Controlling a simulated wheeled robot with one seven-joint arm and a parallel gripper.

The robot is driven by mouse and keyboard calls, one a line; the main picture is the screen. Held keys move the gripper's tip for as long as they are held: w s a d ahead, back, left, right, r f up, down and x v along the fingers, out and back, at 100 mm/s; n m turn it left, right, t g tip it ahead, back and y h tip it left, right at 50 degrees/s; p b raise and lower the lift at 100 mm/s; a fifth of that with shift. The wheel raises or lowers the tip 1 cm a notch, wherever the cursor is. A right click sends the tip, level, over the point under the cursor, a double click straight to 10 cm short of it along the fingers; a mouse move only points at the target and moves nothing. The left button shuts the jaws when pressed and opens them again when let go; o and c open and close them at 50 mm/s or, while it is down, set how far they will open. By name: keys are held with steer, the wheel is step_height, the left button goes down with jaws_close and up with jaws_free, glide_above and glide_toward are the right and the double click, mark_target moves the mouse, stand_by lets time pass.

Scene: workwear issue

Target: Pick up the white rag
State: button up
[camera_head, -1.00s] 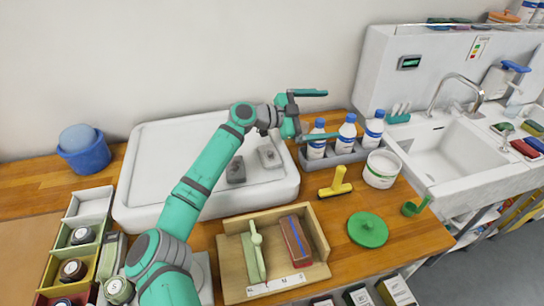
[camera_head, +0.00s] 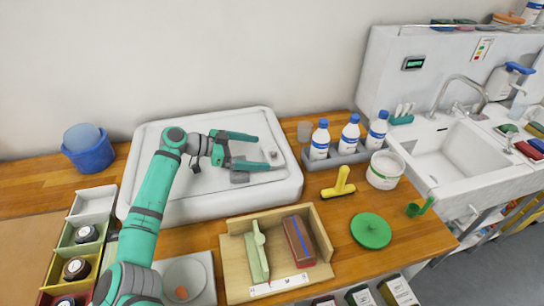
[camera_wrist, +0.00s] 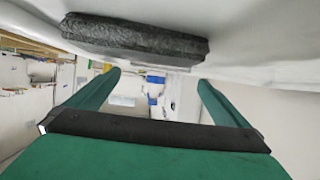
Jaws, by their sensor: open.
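I cannot clearly make out a white rag in either view. A big white tray (camera_head: 150,200) lies on the wooden counter against the wall. A dark grey block (camera_head: 239,177) sits on it, and this block also shows close up at the top of the wrist view (camera_wrist: 135,38). A small light grey piece (camera_head: 272,155) shows on the tray at my fingertips; the rest of it is hidden or blends into the tray. My gripper (camera_head: 270,152) is low over the tray, fingers apart and pointing right, with nothing visibly held. Its fingers also show in the wrist view (camera_wrist: 158,88).
Right of the tray stand a grey rack (camera_head: 338,159) with blue-capped bottles, a white tub (camera_head: 384,172) and a yellow scraper (camera_head: 340,184). A wooden box (camera_head: 236,285) and green lid (camera_head: 371,231) are in front. A blue bucket (camera_head: 90,155) stands left.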

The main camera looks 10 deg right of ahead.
mark_target(275, 153)
steer(key=shift+x, duration=2.7)
steer(key=c, duration=1.1)
steer(key=shift+r, duration=0.2)
